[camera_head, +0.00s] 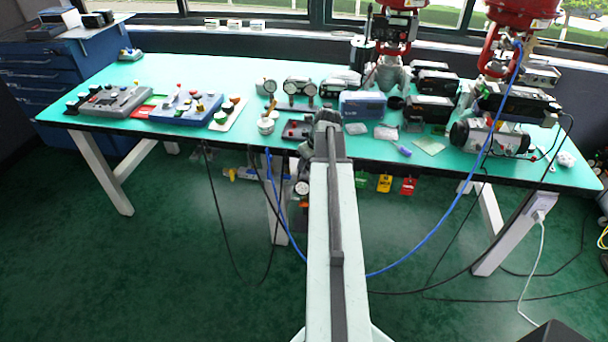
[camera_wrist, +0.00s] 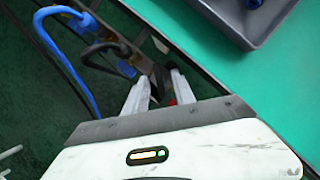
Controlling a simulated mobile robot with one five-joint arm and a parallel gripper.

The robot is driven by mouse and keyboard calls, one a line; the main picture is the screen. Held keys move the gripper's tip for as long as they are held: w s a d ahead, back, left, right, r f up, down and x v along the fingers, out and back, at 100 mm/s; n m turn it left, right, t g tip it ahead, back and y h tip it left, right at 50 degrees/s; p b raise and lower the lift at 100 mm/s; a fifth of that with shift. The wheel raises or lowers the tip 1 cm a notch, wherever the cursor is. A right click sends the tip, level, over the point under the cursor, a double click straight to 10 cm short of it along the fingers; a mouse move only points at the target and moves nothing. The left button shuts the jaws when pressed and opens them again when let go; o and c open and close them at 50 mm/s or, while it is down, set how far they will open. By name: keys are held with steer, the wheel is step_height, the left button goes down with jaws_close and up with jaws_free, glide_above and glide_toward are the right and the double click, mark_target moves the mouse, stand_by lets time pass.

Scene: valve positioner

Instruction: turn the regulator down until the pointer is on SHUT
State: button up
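My gripper (camera_wrist: 159,76) shows in the wrist view with its two pale fingers apart. They point towards a metal rail (camera_wrist: 112,42) carrying blue and black hoses beside the table edge. Something dark with a bit of red lies between or behind the fingers; I cannot tell whether they touch it. In the head view, fittings hang below the table's front edge just left of my arm, including a small round gauge (camera_head: 302,187), which may belong to the regulator. The regulator's knob, the pointer and the SHUT mark cannot be made out. My arm hides the gripper there.
The green-topped table (camera_head: 225,75) holds control boxes, gauges and red actuators. A dark tray-like box (camera_wrist: 240,18) is near the fingers' right. A blue hose (camera_head: 425,248) and black cables hang in front. Coloured tags (camera_head: 384,183) hang right of my arm. The left floor is open.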

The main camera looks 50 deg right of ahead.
steer(key=shift+x, duration=0.8)
steer(key=shift+r, duration=0.1)
jaws_close()
steer(key=shift+a, duration=0.35)
steer(key=shift+d+n, duration=0.25)
steer(key=shift+n, duration=0.05)
